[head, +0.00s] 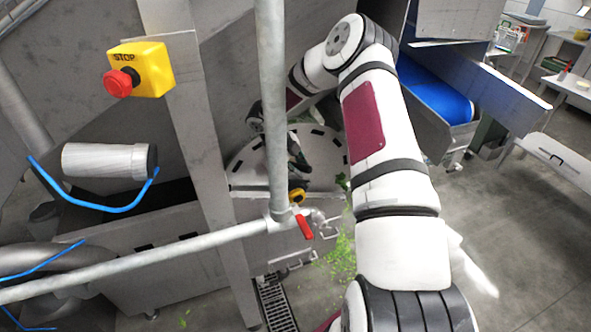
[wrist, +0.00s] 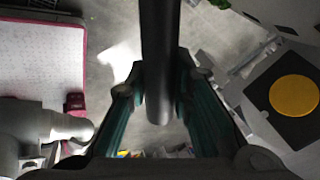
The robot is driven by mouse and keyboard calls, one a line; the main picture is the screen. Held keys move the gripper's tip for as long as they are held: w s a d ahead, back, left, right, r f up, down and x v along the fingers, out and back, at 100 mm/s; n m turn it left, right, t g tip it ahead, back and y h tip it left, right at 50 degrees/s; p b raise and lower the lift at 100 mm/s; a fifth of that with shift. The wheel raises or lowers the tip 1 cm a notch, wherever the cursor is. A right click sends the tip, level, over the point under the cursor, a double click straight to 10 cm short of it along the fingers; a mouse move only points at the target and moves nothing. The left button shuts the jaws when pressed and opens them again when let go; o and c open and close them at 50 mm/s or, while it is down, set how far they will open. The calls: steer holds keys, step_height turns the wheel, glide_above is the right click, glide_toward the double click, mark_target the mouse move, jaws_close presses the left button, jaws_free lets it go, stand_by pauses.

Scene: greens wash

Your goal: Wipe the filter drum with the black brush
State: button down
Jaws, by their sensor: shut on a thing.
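In the wrist view my gripper (wrist: 160,108) has its two teal-lined fingers on either side of a dark round handle (wrist: 161,50), taken to be the black brush, and is shut on it. The handle runs up out of the top of the picture, and the bristles are not visible. In the head view my gripper (head: 298,160) is small and partly behind a vertical pipe. It is in front of a pale round face with dark slots (head: 328,157), which looks like the filter drum. I cannot tell whether the brush touches it.
A grey vertical pipe (head: 271,90) and a slanting pipe with a red-handled valve (head: 306,227) stand close before the drum. A yellow stop box (head: 143,68) is at upper left. Green scraps (head: 342,255) lie on the floor. A blue conveyor (head: 435,95) is at right.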

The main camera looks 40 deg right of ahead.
steer(key=shift+d+r, duration=0.1)
steer(key=shift+d, duration=0.15)
steer(key=shift+s+d, duration=0.25)
steer(key=shift+d, duration=0.3)
steer(key=shift+s+d, duration=0.2)
steer(key=shift+d, duration=0.35)
steer(key=shift+d, duration=1.15)
steer(key=shift+a+r, duration=0.1)
